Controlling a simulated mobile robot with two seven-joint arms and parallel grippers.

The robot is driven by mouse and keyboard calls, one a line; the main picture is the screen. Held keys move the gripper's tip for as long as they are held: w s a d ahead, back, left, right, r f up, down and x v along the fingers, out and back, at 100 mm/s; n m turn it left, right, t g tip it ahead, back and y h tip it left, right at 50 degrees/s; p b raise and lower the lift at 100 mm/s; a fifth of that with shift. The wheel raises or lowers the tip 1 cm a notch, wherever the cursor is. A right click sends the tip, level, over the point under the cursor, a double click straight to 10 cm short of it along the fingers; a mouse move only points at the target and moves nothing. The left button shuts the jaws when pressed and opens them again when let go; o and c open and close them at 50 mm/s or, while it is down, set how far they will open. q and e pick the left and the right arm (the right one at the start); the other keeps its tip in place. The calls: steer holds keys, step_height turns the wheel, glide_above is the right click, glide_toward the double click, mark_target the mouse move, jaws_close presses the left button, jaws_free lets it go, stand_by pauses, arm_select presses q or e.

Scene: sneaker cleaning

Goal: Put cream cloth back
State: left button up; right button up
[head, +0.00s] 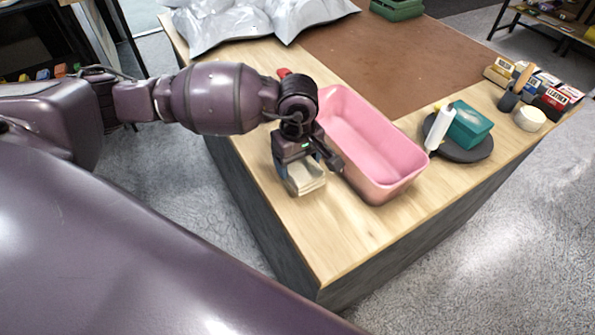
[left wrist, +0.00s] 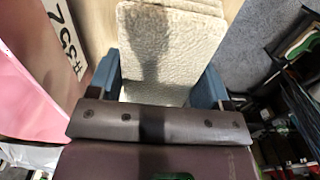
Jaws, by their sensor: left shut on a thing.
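The cream cloth (head: 306,180) is folded and sits in my left gripper (head: 300,176), at the left side of the pink tub, over the wooden table top. In the left wrist view the cream cloth (left wrist: 170,45) fills the space between the blue fingers of my left gripper (left wrist: 160,80), which is shut on it. I cannot tell whether the cloth touches the table. My right gripper is in neither view.
The pink tub (head: 408,174) stands just right of my left gripper and is empty. A dark round stand (head: 470,152) holds a teal box (head: 469,125) and a white bottle (head: 438,128). Silvery bags (head: 225,22) lie at the back. The front table corner is clear.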

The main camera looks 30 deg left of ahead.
mark_target(298, 173)
arm_select(q)
step_height(298, 173, down, 4)
steer(key=shift+r, duration=0.1)
steer(key=shift+f, duration=0.2)
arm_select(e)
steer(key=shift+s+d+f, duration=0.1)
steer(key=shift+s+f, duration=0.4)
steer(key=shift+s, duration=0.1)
arm_select(q)
steer(key=shift+f, duration=0.1)
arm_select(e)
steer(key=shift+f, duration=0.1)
